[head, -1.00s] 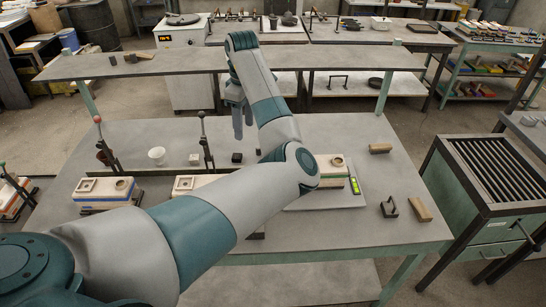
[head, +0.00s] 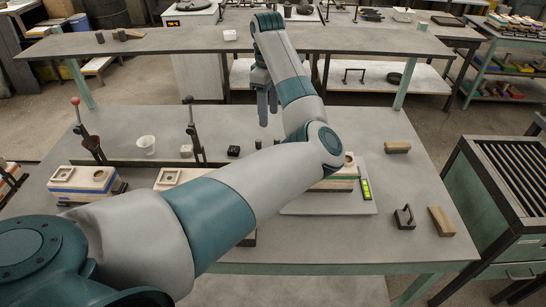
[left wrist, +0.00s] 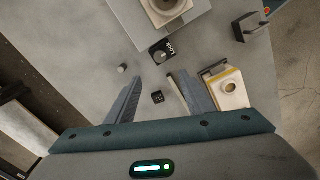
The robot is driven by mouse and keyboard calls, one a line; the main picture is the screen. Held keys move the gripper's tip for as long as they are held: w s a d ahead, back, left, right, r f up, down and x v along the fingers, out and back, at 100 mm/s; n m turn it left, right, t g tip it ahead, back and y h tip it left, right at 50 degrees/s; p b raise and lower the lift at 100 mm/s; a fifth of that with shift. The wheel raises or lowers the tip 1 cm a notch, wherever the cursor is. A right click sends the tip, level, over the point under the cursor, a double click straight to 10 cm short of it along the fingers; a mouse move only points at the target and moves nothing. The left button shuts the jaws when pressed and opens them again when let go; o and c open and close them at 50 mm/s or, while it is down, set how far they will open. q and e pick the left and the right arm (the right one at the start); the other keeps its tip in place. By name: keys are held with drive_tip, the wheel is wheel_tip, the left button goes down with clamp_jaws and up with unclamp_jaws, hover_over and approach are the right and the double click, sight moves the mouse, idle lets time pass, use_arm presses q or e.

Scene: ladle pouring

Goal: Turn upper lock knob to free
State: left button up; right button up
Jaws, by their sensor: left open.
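My left gripper (head: 267,108) is open and empty, pointing down above the back of the workbench. Its two fingers are spread apart in the left wrist view (left wrist: 160,78). Between and beyond them, a small black part with a white marking (left wrist: 163,49) sits at the edge of a grey plate with a cream block. A small black cube (left wrist: 157,98) lies between the fingers in that view, apart from both. I cannot tell for sure which part is the upper lock knob. My right gripper is not in view.
A raised shelf (head: 180,42) runs behind. Wooden blocks (head: 441,222) and a dark clamp (head: 404,217) lie at the right.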

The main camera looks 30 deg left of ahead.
use_arm(q)
wheel_tip(320, 180, down, 18)
drive_tip(key=p, duration=0.4)
drive_tip(key=shift+s+r+p, duration=0.1)
drive_tip(key=shift+r+p, duration=0.15)
drive_tip(key=shift+p, duration=0.15)
idle(0.4)
drive_tip(key=shift+c, duration=0.6)
drive_tip(key=c, duration=0.9)
